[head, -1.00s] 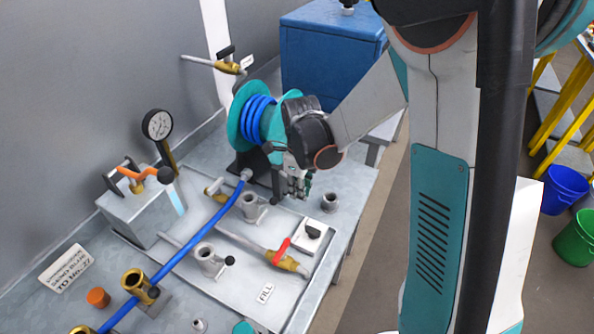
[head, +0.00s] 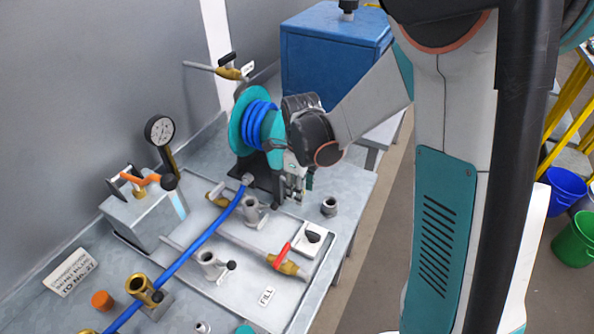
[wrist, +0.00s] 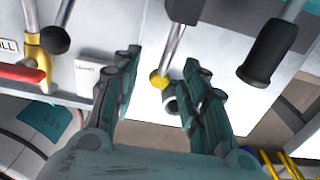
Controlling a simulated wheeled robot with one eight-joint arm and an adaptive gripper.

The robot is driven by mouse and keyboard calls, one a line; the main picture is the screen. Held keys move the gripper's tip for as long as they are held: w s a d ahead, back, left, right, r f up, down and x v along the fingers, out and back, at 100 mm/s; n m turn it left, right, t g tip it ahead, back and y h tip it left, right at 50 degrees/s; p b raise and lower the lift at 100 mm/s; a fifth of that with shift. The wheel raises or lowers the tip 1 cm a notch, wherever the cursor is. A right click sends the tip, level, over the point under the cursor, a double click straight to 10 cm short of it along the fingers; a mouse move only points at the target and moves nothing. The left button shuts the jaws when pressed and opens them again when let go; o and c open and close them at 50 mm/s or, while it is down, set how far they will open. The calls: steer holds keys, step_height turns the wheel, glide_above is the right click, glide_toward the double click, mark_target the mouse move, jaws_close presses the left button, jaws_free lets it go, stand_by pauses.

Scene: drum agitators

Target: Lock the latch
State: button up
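I cannot tell for sure which part is the latch. One candidate is the orange-handled clamp (head: 138,178) on a grey box at the left of the bench in the head view. My gripper (head: 297,187) is low over the bench's right part, beside the hose reel (head: 258,122) and well to the right of that clamp. In the wrist view my gripper (wrist: 163,92) is open and empty, its fingers well apart. A rod with a yellow ball end (wrist: 159,80) shows between the fingertips; contact cannot be told. A black-handled lever (wrist: 270,52) lies to their right.
A blue hose (head: 190,252) crosses the bench. A red-handled valve (head: 283,256), a black knob on a white plate (head: 312,236), and a short grey socket (head: 329,206) stand near the bench's right edge. A pressure gauge (head: 160,130) rises behind. A blue cabinet (head: 325,65) stands beyond.

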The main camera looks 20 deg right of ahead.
steer(key=shift+r+p, duration=1.9)
steer(key=shift+r, duration=1.25)
steer(key=shift+s+r, duration=0.1)
steer(key=shift+r, duration=0.1)
steer(key=s+r+n+t+b, duration=0.2)
steer(key=s+r+n, duration=0.3)
steer(key=n, duration=0.8)
steer(key=s+r+n+t+b, duration=0.2)
steer(key=s+r+n+t, duration=0.3)
steer(key=s+n, duration=0.6)
steer(key=shift+d+r+n, duration=0.4)
steer(key=shift+r+n, duration=0.15)
steer(key=shift+n, duration=0.75)
steer(key=shift+s, duration=0.15)
